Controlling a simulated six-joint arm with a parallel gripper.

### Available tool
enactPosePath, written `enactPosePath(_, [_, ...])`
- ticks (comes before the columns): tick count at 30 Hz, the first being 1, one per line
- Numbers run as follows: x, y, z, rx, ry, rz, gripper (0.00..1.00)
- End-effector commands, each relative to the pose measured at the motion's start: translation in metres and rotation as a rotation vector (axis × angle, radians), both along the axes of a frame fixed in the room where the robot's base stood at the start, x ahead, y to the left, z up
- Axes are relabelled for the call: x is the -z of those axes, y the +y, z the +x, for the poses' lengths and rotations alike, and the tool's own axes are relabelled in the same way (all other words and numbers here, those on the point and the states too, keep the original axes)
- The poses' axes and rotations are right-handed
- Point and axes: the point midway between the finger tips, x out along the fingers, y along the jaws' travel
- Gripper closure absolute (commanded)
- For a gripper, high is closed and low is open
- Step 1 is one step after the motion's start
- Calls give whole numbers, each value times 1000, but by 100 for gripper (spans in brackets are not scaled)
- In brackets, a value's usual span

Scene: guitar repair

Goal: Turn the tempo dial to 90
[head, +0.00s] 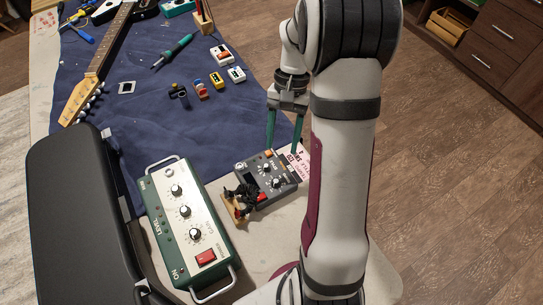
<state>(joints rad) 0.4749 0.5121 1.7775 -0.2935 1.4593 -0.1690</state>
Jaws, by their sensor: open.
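A dark grey box (249,171) with small knobs, an orange button and a red button sits on the light tabletop at the edge of the blue cloth. A small knob (276,183) shows on its face. Its lettering is too small to read, so I cannot tell which knob is the tempo dial or what it is set to. My gripper (284,134) is open and empty, with its two green fingers pointing down just beyond the box's far edge in the picture. I see no contact with a knob.
A green amplifier-like box (213,255) with knobs and a red switch stands left of the grey box. A black case (75,210) stands far left.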

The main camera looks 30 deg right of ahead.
Motion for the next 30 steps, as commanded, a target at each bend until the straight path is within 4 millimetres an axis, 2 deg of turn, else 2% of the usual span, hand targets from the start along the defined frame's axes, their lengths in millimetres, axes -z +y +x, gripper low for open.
enactPosePath(3, [33,11,-11,-2,5,3,45])
enactPosePath(9, [75,23,-22,-2,2,0,45])
enactPosePath(15, [91,28,-27,0,0,0,45])
enactPosePath(23, [92,28,-27,-1,-2,-1,45])
enactPosePath(30, [92,28,-27,-1,-2,-1,88])
